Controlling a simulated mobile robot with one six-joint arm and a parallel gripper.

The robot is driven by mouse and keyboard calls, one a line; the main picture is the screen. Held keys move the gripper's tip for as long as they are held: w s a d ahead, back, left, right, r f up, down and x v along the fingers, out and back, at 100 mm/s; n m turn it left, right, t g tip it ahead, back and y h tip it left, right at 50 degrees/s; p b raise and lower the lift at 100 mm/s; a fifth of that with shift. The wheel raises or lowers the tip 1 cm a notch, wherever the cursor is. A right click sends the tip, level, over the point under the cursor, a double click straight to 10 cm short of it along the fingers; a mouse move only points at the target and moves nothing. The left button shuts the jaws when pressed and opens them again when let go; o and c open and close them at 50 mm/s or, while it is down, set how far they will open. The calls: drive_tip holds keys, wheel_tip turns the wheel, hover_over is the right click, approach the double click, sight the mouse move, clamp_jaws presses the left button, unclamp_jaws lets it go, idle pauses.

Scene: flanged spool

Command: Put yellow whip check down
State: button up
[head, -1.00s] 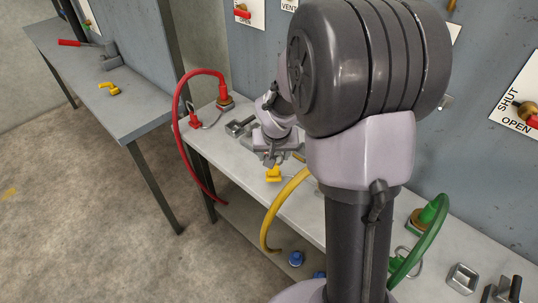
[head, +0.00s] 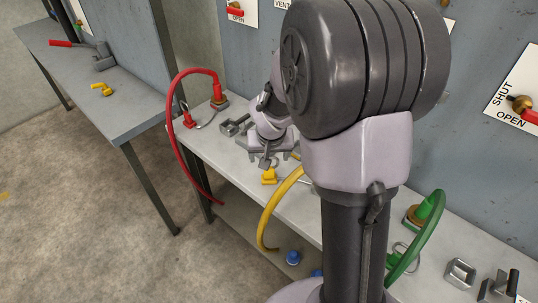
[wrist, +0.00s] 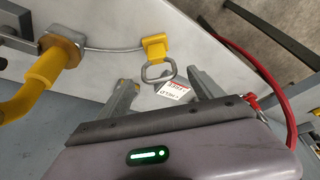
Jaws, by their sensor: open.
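The yellow whip check's end block (wrist: 155,46) shows in the wrist view, with a thin grey cable running left to a yellow hose fitting (wrist: 57,62). A grey metal ring (wrist: 159,72) hangs off the block. The block appears to lie on the pale bench top, and it shows below my gripper in the head view (head: 269,176). My gripper (wrist: 161,78) is open, its fingers on either side of the ring's near end. I see no finger touching the ring. In the head view my gripper (head: 267,157) is partly hidden by its wrist.
A white tag with red lettering (wrist: 173,90) lies between my fingers. A red hose (head: 176,135) arches at the bench's left end, a yellow hose (head: 271,215) hangs over the front edge, and a green hose (head: 427,235) stands right. Another bench (head: 130,125) stands left.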

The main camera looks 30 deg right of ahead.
drive_tip(key=p+v, duration=0.4)
drive_tip(key=v, duration=0.6)
drive_tip(key=s+a+r+t+y, duration=0.1)
drive_tip(key=s+a+r+y, duration=0.1)
drive_tip(key=s+a+r, duration=0.3)
drive_tip(key=s+a+r+y, duration=0.1)
drive_tip(key=s+a+r, duration=0.4)
drive_tip(key=s+a, duration=0.6)
drive_tip(key=s, duration=0.3)
drive_tip(key=shift+r+n+t+y+b, duration=0.25)
drive_tip(key=shift+n+t+y+b, duration=0.05)
drive_tip(key=shift+t+y, duration=0.1)
drive_tip(key=shift+s, duration=0.2)
